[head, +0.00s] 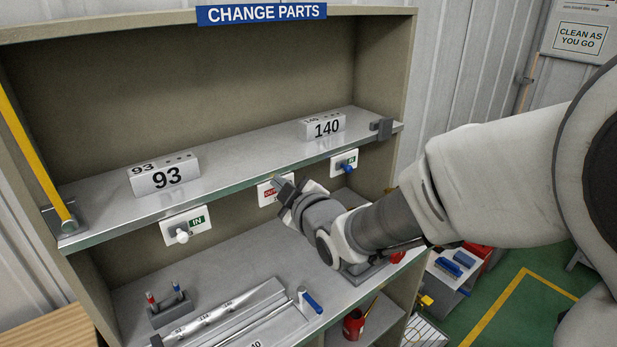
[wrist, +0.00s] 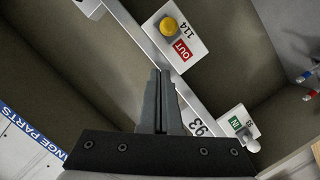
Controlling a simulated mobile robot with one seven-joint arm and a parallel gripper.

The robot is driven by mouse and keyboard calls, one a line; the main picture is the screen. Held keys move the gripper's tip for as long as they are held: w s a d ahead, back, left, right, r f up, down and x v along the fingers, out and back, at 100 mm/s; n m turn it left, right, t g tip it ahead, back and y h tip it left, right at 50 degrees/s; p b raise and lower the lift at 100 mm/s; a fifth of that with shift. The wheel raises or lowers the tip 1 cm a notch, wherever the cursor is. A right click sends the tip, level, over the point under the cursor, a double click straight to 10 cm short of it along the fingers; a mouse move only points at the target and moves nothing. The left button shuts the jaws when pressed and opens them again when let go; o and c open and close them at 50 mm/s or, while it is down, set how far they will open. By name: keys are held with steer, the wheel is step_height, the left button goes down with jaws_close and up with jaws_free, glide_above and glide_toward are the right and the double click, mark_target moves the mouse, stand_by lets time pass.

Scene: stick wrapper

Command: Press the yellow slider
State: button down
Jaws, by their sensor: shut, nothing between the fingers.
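The yellow slider (wrist: 170,27) is a round yellow knob on a white plate with a red OUT label and the number 114, in the upper middle of the wrist view. In the head view this plate (head: 266,194) is on the shelf's front, and my gripper hides the knob. My gripper (head: 281,184) is shut and empty in front of the plate. In the wrist view its fingertips (wrist: 160,72) point toward the plate, and the knob appears just beyond them. I cannot tell how far apart they are in depth.
A white knob (head: 182,237) and a blue knob (head: 346,168) are on IN plates to either side. Blocks marked 93 (head: 164,176) and 140 (head: 323,127) stand on the upper shelf. A yellow bar (head: 36,160) leans at the left.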

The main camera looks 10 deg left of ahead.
steer(key=b+v, duration=0.1)
steer(key=v, duration=0.9)
steer(key=d+f+m+h, duration=0.2)
steer(key=d+m+h, duration=0.65)
steer(key=d, duration=0.85)
steer(key=s+d+f+m+g+h, duration=0.1)
steer(key=s+d+m+g, duration=0.2)
steer(key=s, duration=0.4)
steer(key=s+d+m+g+h, duration=0.1)
steer(key=s+d+m+g, duration=0.2)
steer(key=s+d+m, duration=0.3)
steer(key=shift+s+d+f, duration=0.3)
steer(key=shift+s+f, duration=0.1)
steer(key=shift+s, duration=0.75)
steer(key=shift+a, duration=0.15)
